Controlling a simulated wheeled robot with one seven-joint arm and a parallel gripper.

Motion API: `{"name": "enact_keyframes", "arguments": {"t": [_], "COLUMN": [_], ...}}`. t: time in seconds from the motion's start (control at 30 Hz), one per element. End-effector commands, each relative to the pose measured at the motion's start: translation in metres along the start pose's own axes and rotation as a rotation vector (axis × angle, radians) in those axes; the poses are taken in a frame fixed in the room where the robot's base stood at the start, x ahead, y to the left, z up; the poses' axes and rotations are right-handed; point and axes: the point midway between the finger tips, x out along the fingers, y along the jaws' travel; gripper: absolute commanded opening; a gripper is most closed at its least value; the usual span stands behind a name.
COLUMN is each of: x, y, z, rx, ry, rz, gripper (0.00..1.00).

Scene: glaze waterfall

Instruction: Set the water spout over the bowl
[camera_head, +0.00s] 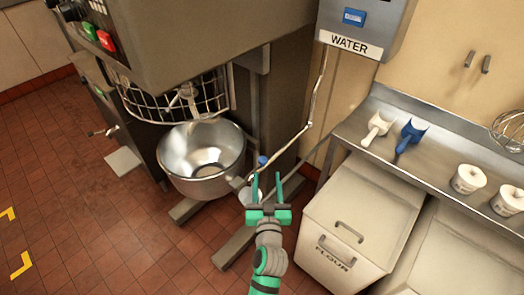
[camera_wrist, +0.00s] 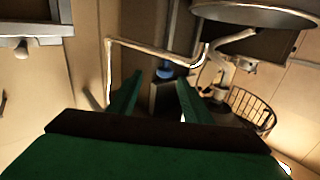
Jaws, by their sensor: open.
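The water spout (camera_head: 312,100) is a thin metal pipe that drops from the WATER box and bends left. Its free end lies by the right side of the metal bowl (camera_head: 205,152), apparently outside the rim. A blue piece (camera_head: 262,160) sits at the pipe's lower arm. My gripper (camera_head: 267,178) is open and empty just in front of it. In the wrist view the pipe (camera_wrist: 140,46) crosses beyond my fingers, with the blue piece (camera_wrist: 165,73) between the tips of my gripper (camera_wrist: 158,82). The bowl (camera_wrist: 262,15) is at upper right. Contact cannot be told.
The mixer (camera_head: 200,45) with its wire guard stands above and behind the bowl. A grey WATER box (camera_head: 365,25) hangs on the wall. A flour bin (camera_head: 350,220) and a metal shelf (camera_head: 440,165) with scoops and tubs stand to the right.

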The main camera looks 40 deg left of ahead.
Motion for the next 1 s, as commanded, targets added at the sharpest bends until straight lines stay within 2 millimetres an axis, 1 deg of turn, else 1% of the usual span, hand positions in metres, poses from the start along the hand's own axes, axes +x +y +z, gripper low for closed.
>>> {"name": "enact_keyframes", "arguments": {"t": [0.03,0.1,0.27,0.37,0.8,1.0], "x": [0.007,0.012,0.021,0.031,0.097,0.117], "y": [-0.003,-0.006,-0.009,-0.009,-0.012,-0.013], "z": [-0.005,-0.009,-0.012,-0.012,-0.013,-0.012], "rx": [-0.011,-0.021,-0.027,-0.027,-0.028,-0.027], "ry": [0.005,0.008,0.008,0.009,0.008,0.008], "rz": [-0.016,-0.031,-0.043,-0.043,-0.042,-0.042], "gripper": [0.45,0.45,0.45,0.45,0.45,0.45]}}
